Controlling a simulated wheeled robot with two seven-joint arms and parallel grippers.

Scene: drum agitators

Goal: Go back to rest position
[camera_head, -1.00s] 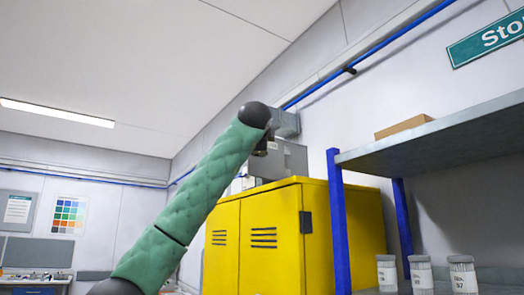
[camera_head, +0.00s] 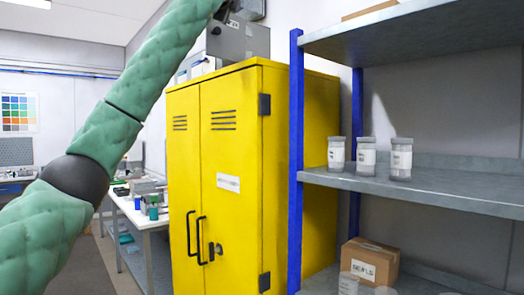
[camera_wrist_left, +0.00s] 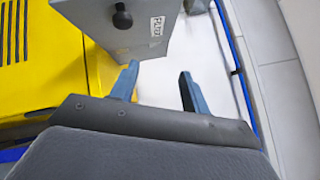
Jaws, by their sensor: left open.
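My left arm, in green padding, rises from the lower left to the top edge in the head view, where its end is cut off. My left gripper (camera_wrist_left: 158,88) shows in the left wrist view with its two blue fingers apart and nothing between them. A grey box (camera_wrist_left: 125,25) with a black knob and a white label is just beyond the fingers. The box also shows on top of the yellow cabinet (camera_head: 225,150) in the head view. I cannot tell whether the fingers touch the box. My right gripper is not in view.
A grey shelf (camera_head: 440,190) with blue posts stands right of the cabinet and bears several lidded jars (camera_head: 366,155). A cardboard box (camera_head: 369,264) sits on its lower level. A workbench (camera_head: 137,217) with small items is left of the cabinet, with floor beside it.

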